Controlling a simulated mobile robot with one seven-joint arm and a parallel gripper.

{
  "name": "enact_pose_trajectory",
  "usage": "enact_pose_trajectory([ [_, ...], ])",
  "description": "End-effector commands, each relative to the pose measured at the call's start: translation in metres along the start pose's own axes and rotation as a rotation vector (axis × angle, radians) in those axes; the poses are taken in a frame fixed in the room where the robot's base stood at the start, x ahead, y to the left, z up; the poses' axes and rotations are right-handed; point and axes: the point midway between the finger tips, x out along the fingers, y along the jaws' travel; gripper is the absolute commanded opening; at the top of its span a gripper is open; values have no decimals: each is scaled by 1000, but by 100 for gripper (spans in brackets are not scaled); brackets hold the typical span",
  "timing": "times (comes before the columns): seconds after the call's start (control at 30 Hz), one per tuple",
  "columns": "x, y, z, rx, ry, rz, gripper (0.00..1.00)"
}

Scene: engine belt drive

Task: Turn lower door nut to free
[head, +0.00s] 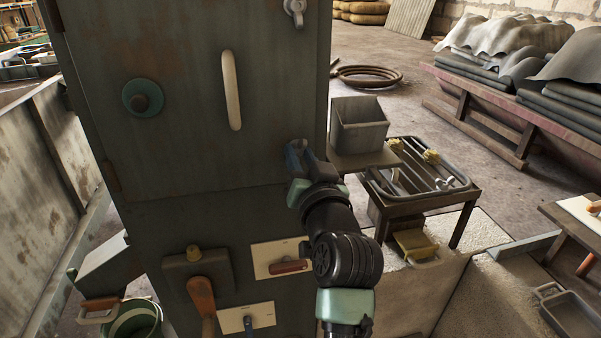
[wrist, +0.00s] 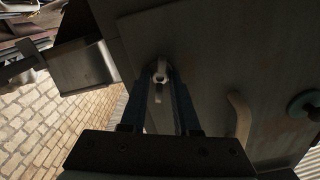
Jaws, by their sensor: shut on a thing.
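The grey-green cabinet door (head: 185,130) stands in front of me, with a pale vertical handle (head: 231,90) on it. My gripper (head: 298,150) is at the door's lower right corner. In the wrist view its two blue fingers (wrist: 160,84) are closed on the lower door nut (wrist: 160,72), a small metal piece between the fingertips. In the head view the fingers mostly hide this nut. A matching upper nut (head: 295,8) shows near the door's top right corner, apart from my gripper.
A grey open box (head: 358,125) stands on a ledge right of the cabinet. Beside it is a tray rack (head: 420,180) with wing-shaped parts. Below the door are an orange lever (head: 201,300) and a red-handled switch (head: 288,266). A green knob (head: 142,98) sits on the door.

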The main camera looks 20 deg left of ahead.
Motion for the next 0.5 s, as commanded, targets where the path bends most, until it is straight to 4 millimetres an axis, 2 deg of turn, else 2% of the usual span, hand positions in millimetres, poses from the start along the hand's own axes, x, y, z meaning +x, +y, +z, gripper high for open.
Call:
enact_pose_trajectory([
  [0.2, 0, 1, 3, -167, 2, 0, 0],
  [0.5, 0, 1, 1, -307, 0, 1, 0],
])
